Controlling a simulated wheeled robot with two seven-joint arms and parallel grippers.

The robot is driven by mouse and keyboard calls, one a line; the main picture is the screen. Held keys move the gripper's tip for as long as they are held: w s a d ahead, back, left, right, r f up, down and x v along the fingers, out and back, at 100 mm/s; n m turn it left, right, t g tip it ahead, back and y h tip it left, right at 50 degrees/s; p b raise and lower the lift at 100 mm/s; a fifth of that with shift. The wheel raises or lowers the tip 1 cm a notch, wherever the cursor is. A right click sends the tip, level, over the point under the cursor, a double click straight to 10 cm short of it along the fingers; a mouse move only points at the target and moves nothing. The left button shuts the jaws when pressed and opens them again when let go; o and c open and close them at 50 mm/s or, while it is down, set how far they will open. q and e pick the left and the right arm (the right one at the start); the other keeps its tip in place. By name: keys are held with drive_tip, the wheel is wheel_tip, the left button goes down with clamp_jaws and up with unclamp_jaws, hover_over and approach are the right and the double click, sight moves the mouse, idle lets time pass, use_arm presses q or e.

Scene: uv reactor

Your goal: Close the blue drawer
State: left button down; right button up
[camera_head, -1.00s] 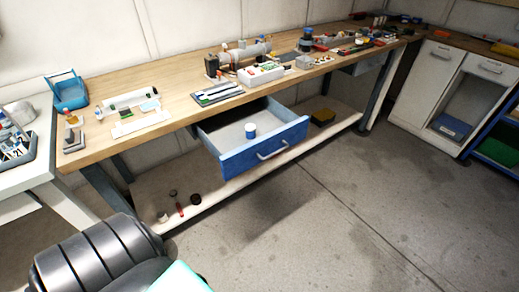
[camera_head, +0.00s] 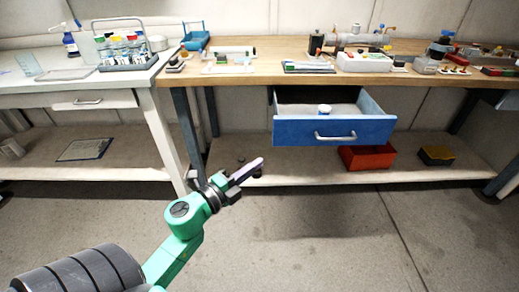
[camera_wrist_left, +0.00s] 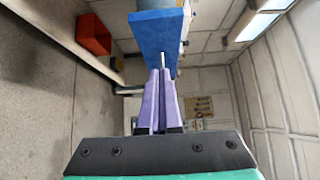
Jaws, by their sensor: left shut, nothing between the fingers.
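The blue drawer (camera_head: 298,132) hangs pulled out under the wooden workbench. My right gripper is not in view.
A white table (camera_head: 60,85) with a bottle caddy stands at the left. The floor before the bench is clear.

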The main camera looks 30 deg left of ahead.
use_arm(q)
drive_tip(key=p, duration=0.2)
approach(285, 133)
drive_tip(key=w+d, duration=0.2)
drive_tip(key=d, duration=0.1)
drive_tip(key=w, duration=0.1)
drive_tip(key=w+a, duration=0.1)
drive_tip(key=w, duration=0.1)
drive_tip(key=shift+w+a+b, duration=0.35)
drive_tip(key=shift+a, duration=0.05)
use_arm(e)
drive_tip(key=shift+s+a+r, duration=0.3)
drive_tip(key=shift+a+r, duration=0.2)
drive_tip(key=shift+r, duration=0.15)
